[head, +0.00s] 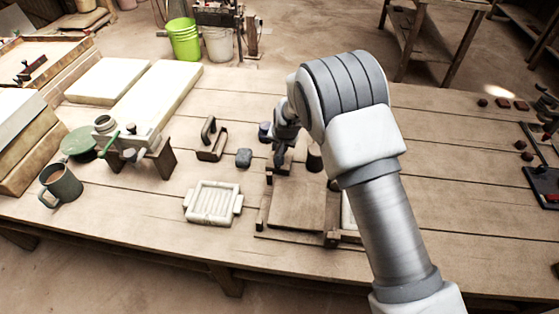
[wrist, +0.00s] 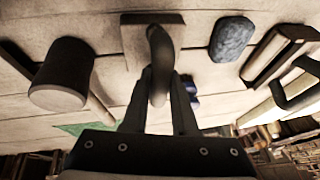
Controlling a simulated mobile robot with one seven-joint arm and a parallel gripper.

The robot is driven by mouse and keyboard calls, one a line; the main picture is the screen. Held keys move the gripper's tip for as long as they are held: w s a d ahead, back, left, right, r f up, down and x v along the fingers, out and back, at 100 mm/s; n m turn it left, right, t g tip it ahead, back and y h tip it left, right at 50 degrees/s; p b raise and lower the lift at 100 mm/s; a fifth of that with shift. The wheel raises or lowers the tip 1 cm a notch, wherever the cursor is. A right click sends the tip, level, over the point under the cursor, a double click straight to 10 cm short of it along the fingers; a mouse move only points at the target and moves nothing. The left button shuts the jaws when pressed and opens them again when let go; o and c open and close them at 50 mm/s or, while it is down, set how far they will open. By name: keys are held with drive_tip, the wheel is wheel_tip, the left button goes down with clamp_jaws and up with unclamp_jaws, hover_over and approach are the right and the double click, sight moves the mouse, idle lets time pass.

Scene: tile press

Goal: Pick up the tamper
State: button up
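The tamper (wrist: 160,50) shows at the top middle of the wrist view, with a pale square plate and a dark, rounded handle pointing toward me. My gripper (wrist: 166,80) is open, its two fingers on either side of the handle's end. A gap shows on the right side of the handle; whether the left finger touches it I cannot tell. In the head view my gripper (head: 282,156) is low over the table, just behind the wooden press board, and mostly hides the tamper.
A white tile mould (head: 213,203) and the press board (head: 297,205) lie in front.

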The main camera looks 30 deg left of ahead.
clamp_jaws()
idle(0.9)
drive_tip(key=shift+r, duration=0.15)
wheel_tip(320, 180, up, 10)
drive_tip(key=shift+f+p, duration=0.1)
drive_tip(key=shift+p, duration=0.2)
drive_tip(key=shift+o, duration=0.3)
unclamp_jaws()
clamp_jaws()
